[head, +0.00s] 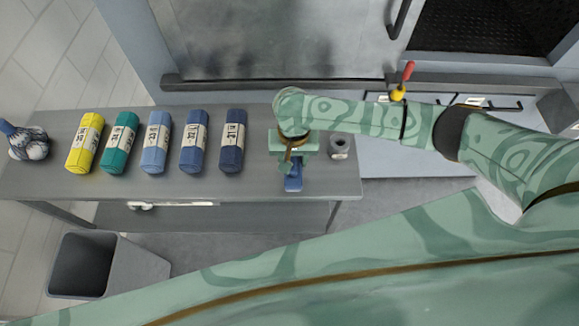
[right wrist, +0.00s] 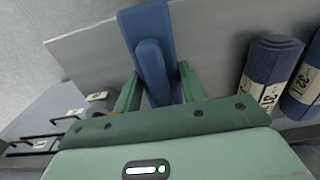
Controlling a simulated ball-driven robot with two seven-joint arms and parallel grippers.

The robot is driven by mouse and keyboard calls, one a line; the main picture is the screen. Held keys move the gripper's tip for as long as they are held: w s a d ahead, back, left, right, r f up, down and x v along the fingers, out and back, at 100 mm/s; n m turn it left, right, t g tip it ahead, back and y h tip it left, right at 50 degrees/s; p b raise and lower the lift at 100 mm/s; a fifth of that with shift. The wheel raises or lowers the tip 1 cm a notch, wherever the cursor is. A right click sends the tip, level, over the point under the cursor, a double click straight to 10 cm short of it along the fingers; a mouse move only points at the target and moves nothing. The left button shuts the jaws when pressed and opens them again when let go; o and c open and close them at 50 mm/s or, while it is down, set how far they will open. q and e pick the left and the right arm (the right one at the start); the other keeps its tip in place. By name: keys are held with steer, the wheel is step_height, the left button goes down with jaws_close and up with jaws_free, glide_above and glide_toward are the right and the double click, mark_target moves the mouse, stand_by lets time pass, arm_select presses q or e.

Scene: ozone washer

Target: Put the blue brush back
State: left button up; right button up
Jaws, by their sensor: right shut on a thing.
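The blue brush (head: 293,180) shows just below my right gripper (head: 293,162) in the head view, over the front part of the grey table near its right end. In the right wrist view, the blue brush (right wrist: 152,45) lies between the two green fingers of my right gripper (right wrist: 158,85), which is shut on it. Its long blue body reaches away past the fingertips. The gripper and forearm hide part of it in the head view, and I cannot tell whether it touches the table. My left gripper is not in view.
A small grey cylinder (head: 341,147) is close on the right. A rail with hooks (head: 490,104) is farther right.

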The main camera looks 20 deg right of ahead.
steer(key=shift+w+a+f, duration=0.1)
steer(key=shift+a+f, duration=0.1)
steer(key=shift+f, duration=0.1)
steer(key=f, duration=0.1)
steer(key=f+b, duration=0.2)
steer(key=shift+a+f, duration=0.25)
steer(key=shift+f, duration=0.05)
steer(key=shift+r, duration=0.1)
steer(key=o, duration=0.9)
step_height(320, 180, up, 12)
steer(key=p, duration=0.5)
